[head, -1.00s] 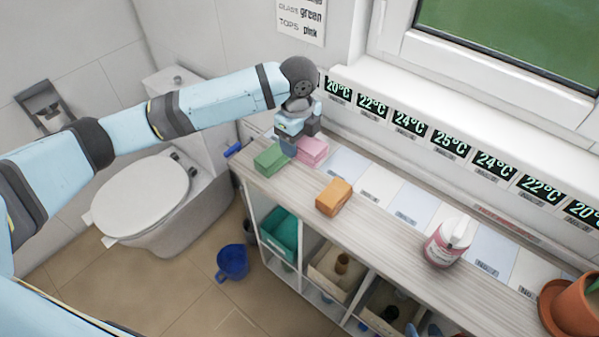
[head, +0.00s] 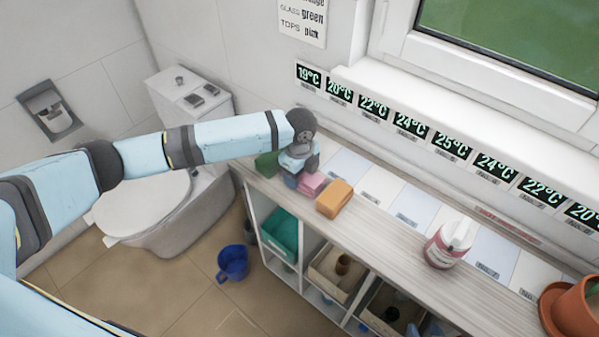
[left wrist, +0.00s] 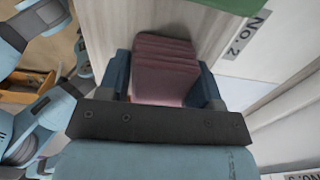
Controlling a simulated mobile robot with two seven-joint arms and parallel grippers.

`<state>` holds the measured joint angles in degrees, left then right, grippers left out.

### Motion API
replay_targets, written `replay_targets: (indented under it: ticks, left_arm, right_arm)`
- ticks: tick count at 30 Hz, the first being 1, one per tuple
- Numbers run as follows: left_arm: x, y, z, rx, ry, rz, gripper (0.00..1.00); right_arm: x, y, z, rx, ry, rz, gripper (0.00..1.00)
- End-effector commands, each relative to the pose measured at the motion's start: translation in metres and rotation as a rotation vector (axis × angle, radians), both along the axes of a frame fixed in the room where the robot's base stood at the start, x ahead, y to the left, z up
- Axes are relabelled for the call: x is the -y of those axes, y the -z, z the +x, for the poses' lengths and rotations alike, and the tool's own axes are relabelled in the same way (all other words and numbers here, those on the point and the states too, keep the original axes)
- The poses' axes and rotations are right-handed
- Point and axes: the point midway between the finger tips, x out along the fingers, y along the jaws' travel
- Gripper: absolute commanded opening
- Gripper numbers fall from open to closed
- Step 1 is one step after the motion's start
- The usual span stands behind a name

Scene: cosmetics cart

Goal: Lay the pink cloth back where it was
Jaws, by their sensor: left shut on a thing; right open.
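The folded pink cloth (head: 312,185) is at the front part of the counter, between the green cloth (head: 266,163) and the orange cloth (head: 335,198), close beside the orange one. My left gripper (head: 303,172) is shut on it from above and hides part of it. In the left wrist view the layered pink cloth (left wrist: 166,68) fills the space between the two dark blue fingers. I cannot tell whether it touches the counter. My right gripper does not show clearly in any view.
A row of pale pads (head: 347,166) lies along the back of the counter (head: 385,232) under the temperature displays. A pink-and-white bottle (head: 447,245) and a terracotta pot (head: 578,308) stand to the right. Shelves with bins are below.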

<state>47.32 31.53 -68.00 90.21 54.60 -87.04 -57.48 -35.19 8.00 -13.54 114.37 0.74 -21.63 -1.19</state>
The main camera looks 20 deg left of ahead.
Motion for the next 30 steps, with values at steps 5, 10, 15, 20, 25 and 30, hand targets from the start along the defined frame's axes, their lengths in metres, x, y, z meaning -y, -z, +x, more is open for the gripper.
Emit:
replay_targets:
  ticks: [5,10,15,20,25,30]
  left_arm:
    - [0.000,0.003,0.000,-0.001,0.000,0.000,0.64]
    - [0.000,0.003,0.000,-0.001,0.000,0.000,0.84]
    - [0.000,0.003,0.000,0.000,0.000,0.000,0.84]
    - [0.000,-0.008,0.000,0.001,-0.001,-0.001,0.84]
    - [0.000,-0.040,0.001,0.004,0.000,-0.001,0.84]
    - [0.000,-0.077,0.001,0.004,0.000,-0.001,0.84]
  right_arm:
    - [0.000,-0.001,0.000,0.000,0.000,0.000,0.43]
    - [0.000,0.000,0.000,0.000,0.000,0.000,0.43]
    - [0.001,0.001,0.000,-0.002,0.001,-0.001,0.43]
    - [0.001,0.003,0.000,-0.004,0.002,-0.002,0.43]
    - [0.001,0.004,0.000,-0.005,0.002,-0.002,0.43]
    - [0.002,0.006,0.000,-0.004,0.002,-0.002,0.43]
